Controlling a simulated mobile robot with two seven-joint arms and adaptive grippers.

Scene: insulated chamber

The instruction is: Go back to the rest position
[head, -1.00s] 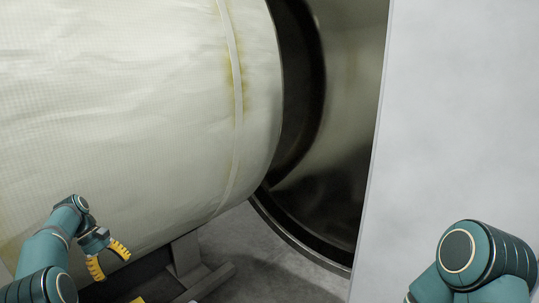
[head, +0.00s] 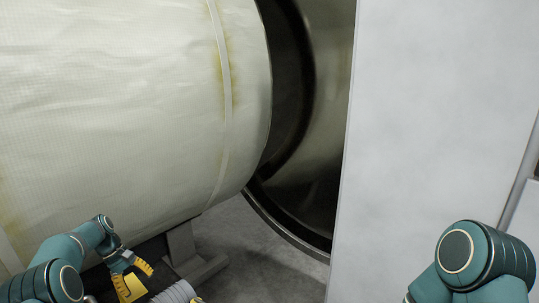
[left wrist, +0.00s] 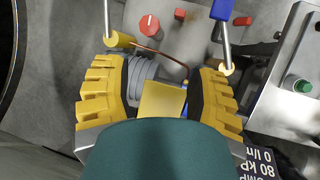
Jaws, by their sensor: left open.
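My left gripper (head: 138,284) is at the lower left of the head view, low beside the underside of the big cylinder. Its yellow ridged fingers are apart. The left wrist view shows the same gripper (left wrist: 157,68) open, with no object clamped between the fingers. A grey ribbed hose (left wrist: 143,80) and a yellow block (left wrist: 162,102) show in the gap, but I cannot tell how far below they are. My right arm's teal joint shows at the lower right of the head view; its gripper is out of the picture.
A cream-wrapped insulated cylinder (head: 110,100) fills the left, beside a dark round chamber opening (head: 285,110). A white panel (head: 430,140) stands at right. The left wrist view shows a red knob (left wrist: 149,25) and a metal box with a green button (left wrist: 302,86). Grey floor (head: 240,245) is open.

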